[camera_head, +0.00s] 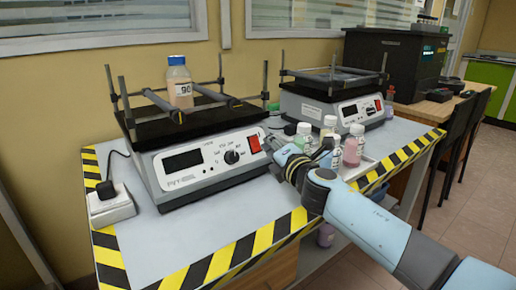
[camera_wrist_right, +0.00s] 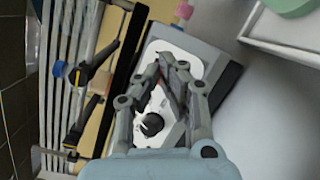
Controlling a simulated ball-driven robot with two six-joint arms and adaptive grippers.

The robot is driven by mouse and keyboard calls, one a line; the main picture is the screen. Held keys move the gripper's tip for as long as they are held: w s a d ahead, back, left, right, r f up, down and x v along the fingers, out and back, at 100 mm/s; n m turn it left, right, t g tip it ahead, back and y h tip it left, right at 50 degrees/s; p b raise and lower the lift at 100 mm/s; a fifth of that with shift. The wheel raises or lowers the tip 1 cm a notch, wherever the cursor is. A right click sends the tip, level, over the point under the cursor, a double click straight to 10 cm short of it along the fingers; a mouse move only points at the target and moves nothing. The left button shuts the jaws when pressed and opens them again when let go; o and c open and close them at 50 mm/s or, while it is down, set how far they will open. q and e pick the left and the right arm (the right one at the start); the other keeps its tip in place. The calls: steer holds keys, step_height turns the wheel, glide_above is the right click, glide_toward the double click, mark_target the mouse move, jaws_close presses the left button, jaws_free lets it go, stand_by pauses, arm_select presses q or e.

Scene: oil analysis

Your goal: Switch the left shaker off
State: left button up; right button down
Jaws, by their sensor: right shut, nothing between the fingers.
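The left shaker (camera_head: 205,178) stands on the table with a dark display, a black knob (camera_head: 231,157) and a red switch (camera_head: 254,144) at the right of its front panel. The knob also shows in the right wrist view (camera_wrist_right: 152,123). My right gripper (camera_head: 271,146) is shut and empty, its fingertips close to the right of the switch; I cannot tell whether they touch. In the right wrist view the closed fingers (camera_wrist_right: 164,62) lie over the panel and hide the switch. The switch's position is too small to read. My left gripper is not in view.
A bottle with amber liquid (camera_head: 179,84) stands on the left shaker's platform. The right shaker (camera_head: 332,106) stands behind. Several small bottles and a white tray (camera_head: 367,166) are right of my gripper. A power socket (camera_head: 111,207) sits at left. The table's front is clear.

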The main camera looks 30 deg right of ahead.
steer(key=s+r+p, duration=0.2)
steer(key=s, duration=0.1)
steer(key=shift+s+d+r, duration=0.15)
steer(key=shift+s+r, duration=0.15)
steer(key=shift+r, duration=0.05)
stand_by(0.3)
